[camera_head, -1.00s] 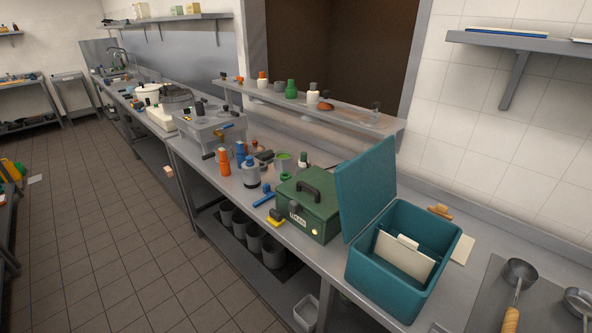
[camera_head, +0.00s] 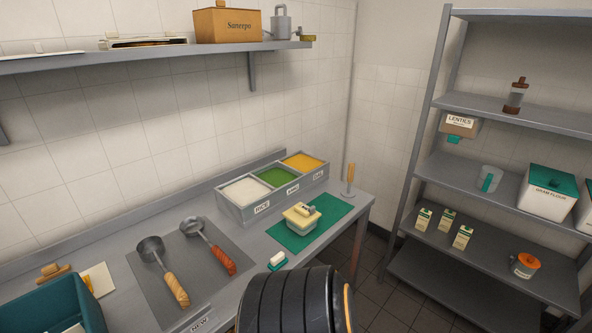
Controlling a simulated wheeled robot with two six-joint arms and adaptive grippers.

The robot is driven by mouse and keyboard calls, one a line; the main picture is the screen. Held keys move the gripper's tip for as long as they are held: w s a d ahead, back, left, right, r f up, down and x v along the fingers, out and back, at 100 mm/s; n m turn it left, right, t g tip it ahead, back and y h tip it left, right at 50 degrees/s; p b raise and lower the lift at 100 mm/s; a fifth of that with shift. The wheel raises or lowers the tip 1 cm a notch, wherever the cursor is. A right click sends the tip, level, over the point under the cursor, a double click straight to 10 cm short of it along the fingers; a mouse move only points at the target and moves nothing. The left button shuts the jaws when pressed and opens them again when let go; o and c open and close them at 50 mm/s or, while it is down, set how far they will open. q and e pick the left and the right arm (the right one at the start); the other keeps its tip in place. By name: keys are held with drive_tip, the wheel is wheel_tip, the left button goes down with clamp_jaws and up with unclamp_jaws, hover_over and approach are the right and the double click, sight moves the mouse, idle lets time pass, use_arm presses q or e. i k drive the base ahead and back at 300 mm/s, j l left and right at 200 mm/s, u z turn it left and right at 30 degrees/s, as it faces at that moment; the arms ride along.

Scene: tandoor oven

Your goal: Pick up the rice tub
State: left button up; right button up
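A three-part steel bin (camera_head: 236,212) stands at the back of the counter. Its left compartment holds white grains (camera_head: 245,190) and has a small label that seems to read RICE. The middle compartment holds something green (camera_head: 276,176) and the right one something yellow (camera_head: 303,161). A small tub (camera_head: 299,224) with a pale yellow lid sits on a green mat (camera_head: 328,224) in front of the bin; its label is too small to read. I cannot tell which of these is the rice tub. Neither of my grippers is in view.
Two ladles (camera_head: 151,250) (camera_head: 207,243) lie on a grey mat (camera_head: 140,270). A teal box (camera_head: 50,312) is at lower left. A dark ribbed round thing (camera_head: 295,303) fills the bottom middle. A shelf rack (camera_head: 470,185) with a lentils box (camera_head: 459,124) and cartons (camera_head: 445,220) stands right.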

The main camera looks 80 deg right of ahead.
sight(294, 227)
drive_tip(key=z, duration=2.75)
drive_tip(key=u, duration=0.45)
drive_tip(key=i+l+u, duration=0.1)
drive_tip(key=l+u, duration=0.2)
drive_tip(key=u, duration=0.15)
drive_tip(key=l+u, duration=0.7)
drive_tip(key=u, duration=0.2)
drive_tip(key=l+u, duration=0.4)
drive_tip(key=k+l+u, duration=0.1)
drive_tip(key=l, duration=0.35)
drive_tip(key=k+l, duration=0.25)
drive_tip(key=l, duration=0.15)
drive_tip(key=k+l+u, duration=0.15)
drive_tip(key=l, duration=0.25)
drive_tip(key=k+l, duration=0.25)
drive_tip(key=l, duration=0.15)
drive_tip(key=k+l+u, duration=0.15)
drive_tip(key=l, duration=0.25)
drive_tip(key=k+l, duration=0.25)
drive_tip(key=l+u, duration=0.05)
drive_tip(key=l, duration=0.1)
